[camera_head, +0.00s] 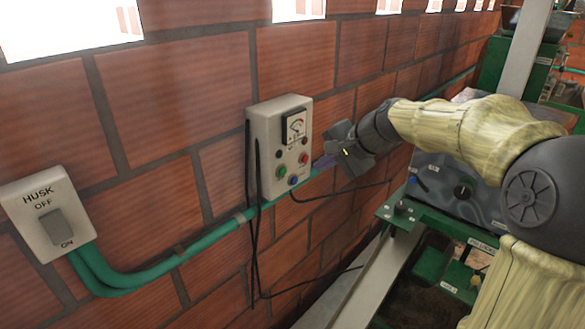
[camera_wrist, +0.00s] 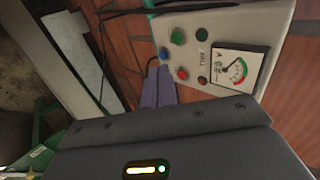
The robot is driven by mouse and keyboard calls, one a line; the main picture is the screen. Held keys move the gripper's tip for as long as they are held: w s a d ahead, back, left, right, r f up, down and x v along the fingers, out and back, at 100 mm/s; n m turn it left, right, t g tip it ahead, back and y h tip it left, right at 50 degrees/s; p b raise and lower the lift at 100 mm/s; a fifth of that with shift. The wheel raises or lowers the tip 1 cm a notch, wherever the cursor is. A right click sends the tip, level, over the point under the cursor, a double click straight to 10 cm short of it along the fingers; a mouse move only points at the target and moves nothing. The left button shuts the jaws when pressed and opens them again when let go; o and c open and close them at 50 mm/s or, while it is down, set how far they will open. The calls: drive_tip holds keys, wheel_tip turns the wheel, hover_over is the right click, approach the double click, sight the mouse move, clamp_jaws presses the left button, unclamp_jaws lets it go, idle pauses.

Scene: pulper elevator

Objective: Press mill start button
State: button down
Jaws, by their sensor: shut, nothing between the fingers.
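A pale control box (camera_head: 262,125) with a dial gauge (camera_head: 296,127) and several round buttons hangs on the brick wall. Its green button (camera_head: 282,170), blue button (camera_head: 293,180) and red button (camera_head: 303,158) are low on its face. In the wrist view the green button (camera_wrist: 178,36), blue button (camera_wrist: 164,53) and red button (camera_wrist: 182,73) show uncovered. The lettering is too small to read surely, so I cannot tell which button is the mill start. My gripper (camera_head: 322,162) is shut and empty, just right of the box. Its fingertips (camera_wrist: 158,70) appear close to the blue and red buttons; contact is unclear.
A HUSK switch box (camera_head: 45,215) is on the wall at left. A green conduit (camera_head: 215,238) runs along the wall below the boxes. Black cables (camera_head: 254,240) hang from the control box. A metal machine panel (camera_head: 440,180) and green frame stand at right, under my arm.

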sight(284, 175)
drive_tip(key=shift+w+a+r+p+x, duration=0.25)
drive_tip(key=shift+p+x, duration=0.65)
drive_tip(key=shift+x, duration=0.95)
drive_tip(key=shift+w+a+r+p+x, duration=0.15)
drive_tip(key=shift+w+r+p+x, duration=0.2)
drive_tip(key=shift+p+x, duration=1.1)
drive_tip(key=shift+w+a+r+p+x, duration=0.1)
drive_tip(key=shift+a+r+p+x, duration=0.25)
drive_tip(key=shift+x, duration=1.95)
